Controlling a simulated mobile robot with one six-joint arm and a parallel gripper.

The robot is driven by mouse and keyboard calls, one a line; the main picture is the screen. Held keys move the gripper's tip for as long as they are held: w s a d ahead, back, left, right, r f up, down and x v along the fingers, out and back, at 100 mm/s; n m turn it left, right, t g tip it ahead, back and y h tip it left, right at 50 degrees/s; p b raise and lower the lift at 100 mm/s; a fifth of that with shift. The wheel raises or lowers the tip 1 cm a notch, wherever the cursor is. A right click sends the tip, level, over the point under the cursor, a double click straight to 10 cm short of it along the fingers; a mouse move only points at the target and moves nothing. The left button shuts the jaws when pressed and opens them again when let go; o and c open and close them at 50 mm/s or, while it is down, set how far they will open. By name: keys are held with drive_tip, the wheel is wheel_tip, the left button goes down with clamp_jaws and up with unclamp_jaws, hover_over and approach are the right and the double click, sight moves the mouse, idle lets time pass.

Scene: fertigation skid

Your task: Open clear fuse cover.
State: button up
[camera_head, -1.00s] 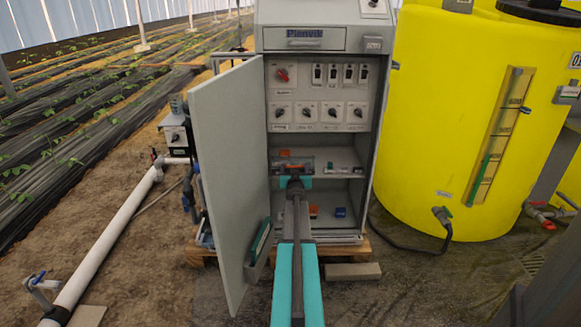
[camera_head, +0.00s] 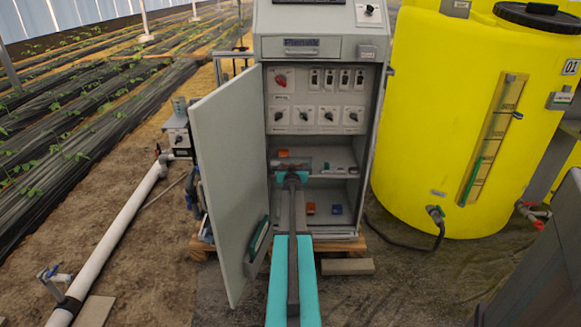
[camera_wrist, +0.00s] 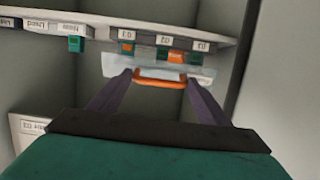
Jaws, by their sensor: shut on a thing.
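The clear fuse cover (camera_wrist: 112,66) is a see-through strip with an orange handle (camera_wrist: 160,73) in the wrist view. My gripper (camera_wrist: 160,82) is shut on the orange handle, one dark finger at each end. Labelled fuse holders (camera_wrist: 164,46) with green and orange parts sit just behind the cover's upper edge. In the head view my gripper (camera_head: 292,178) reaches into the open cabinet at the shelf, and the clear cover (camera_head: 298,163) shows just above it. An orange part (camera_head: 282,152) shows above the cover. The cover's hinge cannot be made out.
The grey cabinet door (camera_head: 228,170) stands open on the left of my arm. Switch panels (camera_head: 316,115) are above the shelf. Orange (camera_head: 310,209) and blue (camera_head: 337,210) parts lie on the lower shelf. A yellow tank (camera_head: 440,120) stands at the right.

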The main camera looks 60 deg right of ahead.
drive_tip(key=shift+s+d+p, duration=0.15)
drive_tip(key=shift+s+p, duration=0.25)
drive_tip(key=shift+p, duration=0.25)
drive_tip(key=shift+c, duration=0.2)
drive_tip(key=shift+w+r+p, duration=0.1)
drive_tip(key=shift+r+p, duration=0.15)
drive_tip(key=shift+p, duration=0.35)
